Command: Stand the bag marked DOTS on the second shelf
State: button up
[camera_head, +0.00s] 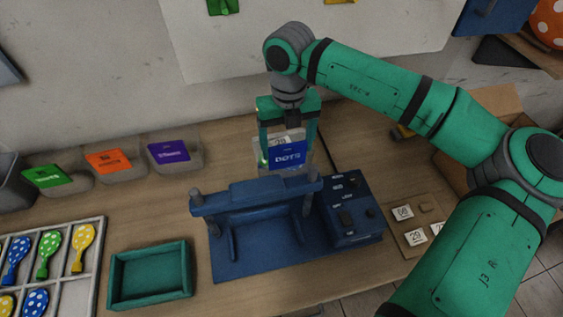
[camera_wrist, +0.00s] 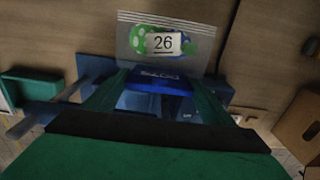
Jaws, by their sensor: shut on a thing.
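The bag marked DOTS (camera_head: 289,155) has a blue label with white lettering and a clear part with a number tag above it. In the wrist view the bag (camera_wrist: 137,40) shows a white tag reading 26 and green and blue dotted balloons inside. My gripper (camera_head: 287,140) is shut on the bag and holds it upright, behind the blue press in the head view. In the wrist view my fingers (camera_wrist: 160,95) come in at both sides of the blue label. I cannot make out the second shelf for certain.
The blue press (camera_head: 265,262) stands in front of the bag. A teal tray (camera_head: 150,297), a balloon tray (camera_head: 96,262) and number tags (camera_head: 404,213) are on the table. Shelving (camera_head: 530,42) shows at the upper right.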

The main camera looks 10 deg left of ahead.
aim_at(289, 159)
jog(key=shift+s+d+f, duration=0.1)
jog(key=shift+d+f, duration=0.05)
jog(key=shift+f, duration=0.55)
jog(key=shift+d+f, duration=0.35)
jog(key=shift+f, duration=0.1)
jog(key=f, duration=0.3)
jog(key=shift+s+a, duration=0.1)
jog(key=shift+a, duration=0.1)
jog(key=shift+f, duration=0.15)
